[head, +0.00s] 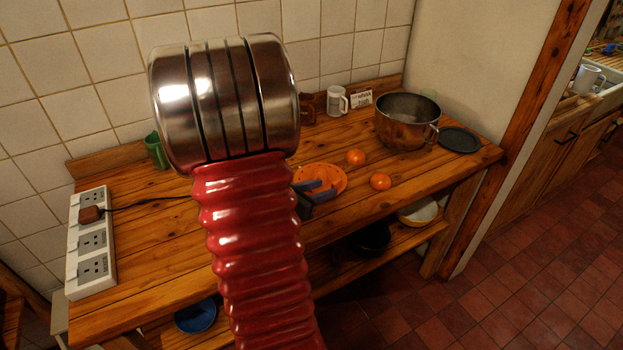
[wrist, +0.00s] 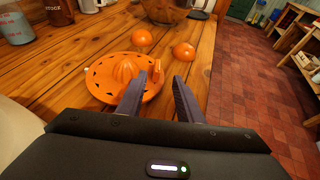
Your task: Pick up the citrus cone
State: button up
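The citrus cone (wrist: 124,70) is an orange ridged dome on a round, slotted orange plate, lying on the wooden counter. It also shows in the head view (head: 333,174), partly hidden by my arm and gripper. My gripper (wrist: 159,77) is open and empty. In the wrist view its left finger overlaps the plate's right part, and its right finger lies over the counter beyond the plate. A small upright orange tab at the plate's right rim shows between the fingertips. I cannot tell whether the fingers touch it. In the head view my gripper (head: 318,187) is at the plate's front.
Two oranges (head: 355,157) (head: 380,181) lie right of the cone. A metal pot (head: 403,128), dark lid (head: 459,140) and white mug (head: 337,101) stand behind. A power strip (head: 91,240) and green cup (head: 155,151) are at left. The counter's front edge is close.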

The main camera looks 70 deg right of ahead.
aim_at(332, 184)
dwell(0.3)
jog(key=shift+x, duration=1.05)
jog(key=shift+w, duration=0.1)
jog(key=shift+x, duration=2.7)
jog(key=shift+w+d, duration=0.1)
jog(key=shift+w, duration=0.1)
jog(key=shift+c, duration=0.5)
grip_shut()
